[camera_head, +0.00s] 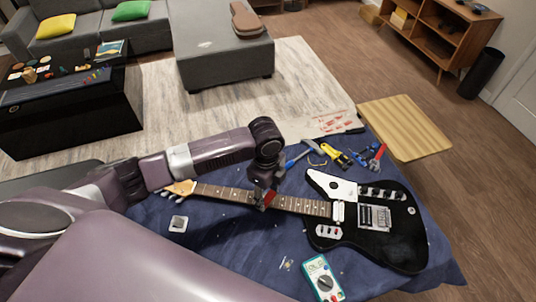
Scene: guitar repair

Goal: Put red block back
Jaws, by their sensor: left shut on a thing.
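The red block (268,200) is small and partly hidden by the gripper, at the neck of the guitar. My left gripper (261,191) comes in from the left, points down and is shut on the red block. The block is over or on the fretboard; I cannot tell whether it touches. The black and white electric guitar (395,237) lies on the blue cloth (225,250), its headstock (181,188) to the left. My right gripper is not in view.
A hammer (299,158), yellow tool (334,153) and red pliers (377,156) lie behind the guitar. A multimeter (322,279) lies in front, and a small white tray (178,223) at left. A wooden stool (405,127) stands beyond. Cloth left of the multimeter is mostly clear.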

